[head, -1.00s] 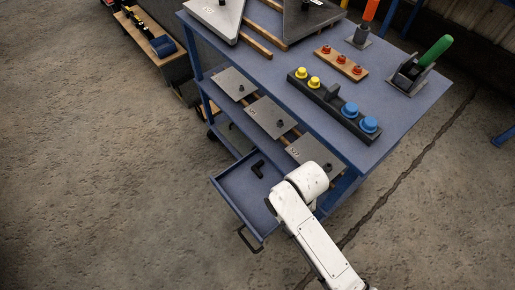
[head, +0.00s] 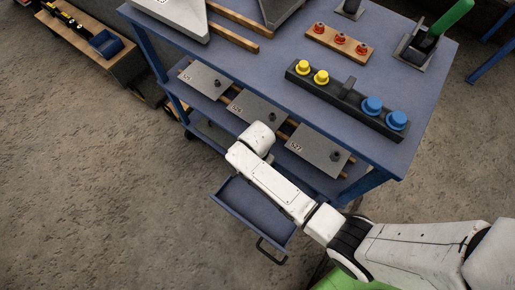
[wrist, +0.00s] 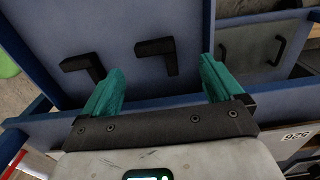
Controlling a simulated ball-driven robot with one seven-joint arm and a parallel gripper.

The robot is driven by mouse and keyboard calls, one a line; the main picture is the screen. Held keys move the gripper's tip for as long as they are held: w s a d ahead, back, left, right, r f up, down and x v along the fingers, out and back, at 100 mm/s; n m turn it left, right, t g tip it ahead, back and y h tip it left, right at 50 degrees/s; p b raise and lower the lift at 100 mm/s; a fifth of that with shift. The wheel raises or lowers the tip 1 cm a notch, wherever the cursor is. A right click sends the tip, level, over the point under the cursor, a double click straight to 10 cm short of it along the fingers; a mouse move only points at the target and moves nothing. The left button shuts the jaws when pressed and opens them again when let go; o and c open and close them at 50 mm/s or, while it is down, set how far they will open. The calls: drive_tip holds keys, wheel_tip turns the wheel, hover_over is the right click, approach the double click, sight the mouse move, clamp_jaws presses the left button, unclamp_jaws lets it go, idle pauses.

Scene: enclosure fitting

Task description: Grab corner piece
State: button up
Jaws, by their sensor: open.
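In the wrist view two black L-shaped corner pieces lie apart on the blue drawer floor (wrist: 125,22). One corner piece (wrist: 158,47) is ahead of the gap between my fingers, with one leg pointing down the picture near the right finger. The other corner piece (wrist: 82,64) lies further left, near the left finger. My gripper (wrist: 160,75) has teal fingers spread wide, with nothing between them. In the head view my white arm covers the gripper and part of the open drawer (head: 252,207), and neither corner piece shows.
The blue cart (head: 250,90) stands over the drawer, with numbered grey plates (head: 258,112) on its lower shelf. A black bar (head: 345,100) with yellow and blue buttons lies on top. The drawer walls (wrist: 35,55) stand close around my fingers.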

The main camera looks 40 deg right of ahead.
drive_tip(key=shift+s+d+f+b, duration=0.15)
drive_tip(key=shift+f+b, duration=0.25)
drive_tip(key=shift+f, duration=1.15)
drive_tip(key=shift+s+d+f+b, duration=0.1)
drive_tip(key=shift+f+b, duration=0.25)
drive_tip(key=shift+f, duration=1.2)
drive_tip(key=c, duration=1.1)
drive_tip(key=shift+r, duration=0.1)
